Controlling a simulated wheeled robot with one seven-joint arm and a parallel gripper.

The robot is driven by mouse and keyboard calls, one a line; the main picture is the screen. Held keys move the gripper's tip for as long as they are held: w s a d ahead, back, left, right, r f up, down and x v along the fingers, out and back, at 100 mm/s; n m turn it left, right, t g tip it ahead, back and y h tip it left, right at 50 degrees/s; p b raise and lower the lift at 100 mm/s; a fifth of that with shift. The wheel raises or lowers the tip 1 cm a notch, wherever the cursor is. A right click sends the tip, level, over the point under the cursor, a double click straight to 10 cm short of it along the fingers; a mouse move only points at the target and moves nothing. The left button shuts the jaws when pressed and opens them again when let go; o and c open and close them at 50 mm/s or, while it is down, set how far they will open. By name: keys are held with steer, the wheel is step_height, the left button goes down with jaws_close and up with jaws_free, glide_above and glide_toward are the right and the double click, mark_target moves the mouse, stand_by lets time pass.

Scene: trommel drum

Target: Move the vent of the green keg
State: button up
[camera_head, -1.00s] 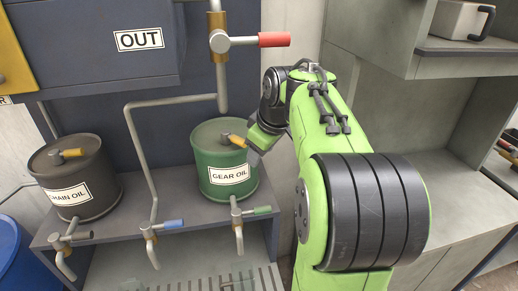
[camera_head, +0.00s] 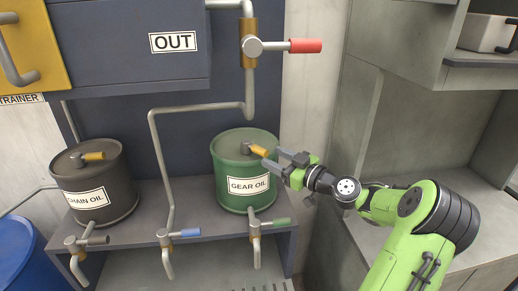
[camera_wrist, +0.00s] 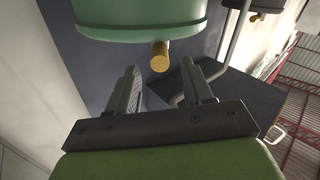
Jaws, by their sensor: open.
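The green keg (camera_head: 232,168), labelled GEAR OIL, stands upright on the grey bench. Its vent (camera_head: 259,151) is an orange-tipped lever on the lid, pointing right and toward the front. My gripper (camera_head: 273,159) is open, just right of the vent's tip, with its fingers pointing left at it. In the wrist view the keg (camera_wrist: 140,22) is at the top, and the round orange end of the vent (camera_wrist: 160,57) shows centred between the tips of my gripper (camera_wrist: 160,67). Nothing is held. I cannot tell whether the fingers touch the vent.
A dark CHAIN OIL keg (camera_head: 95,180) with its own orange lever stands at left. A pipe with a red-handled valve (camera_head: 305,46) hangs above. Taps with blue (camera_head: 185,233) and green (camera_head: 282,222) handles line the bench front. A blue barrel (camera_head: 25,255) is at lower left.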

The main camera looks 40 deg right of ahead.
mark_target(263, 152)
steer(key=p+x, duration=0.1)
steer(key=x, duration=0.5)
steer(key=shift+w+a, duration=0.1)
steer(key=shift+w, duration=0.25)
jaws_close()
